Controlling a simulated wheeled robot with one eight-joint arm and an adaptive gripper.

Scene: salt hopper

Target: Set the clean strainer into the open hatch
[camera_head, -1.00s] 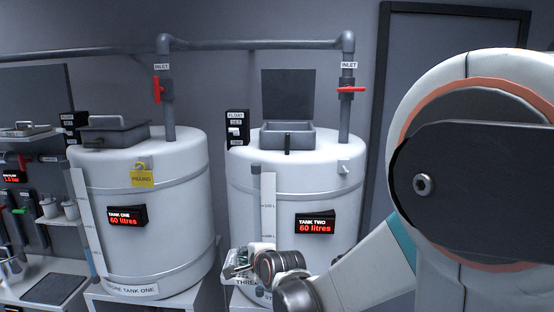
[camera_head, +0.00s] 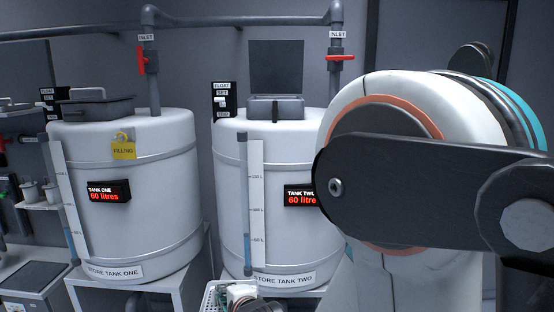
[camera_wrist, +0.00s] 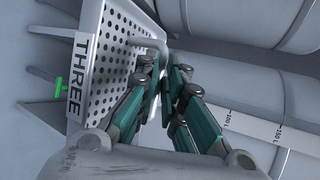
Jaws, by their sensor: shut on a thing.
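The strainer (camera_wrist: 122,60) is a pale perforated basket with a wire handle and a plate reading THREE, tilted in the wrist view. My gripper (camera_wrist: 166,70) is shut on its handle. In the head view, the strainer (camera_head: 213,297) and my gripper (camera_head: 241,292) show low at the bottom edge, in front of tank two and well below its top. The open hatch (camera_head: 275,108) is a grey box on top of tank two, with its lid (camera_head: 276,66) standing upright behind. The hatch's inside is hidden.
Tank one (camera_head: 120,210) stands left with its hatch (camera_head: 98,107) shut and a yellow FILLING tag (camera_head: 123,150). A pipe with a red valve (camera_head: 340,58) rises right of the open hatch. A float set box (camera_head: 222,102) is to its left. My arm covers the right side.

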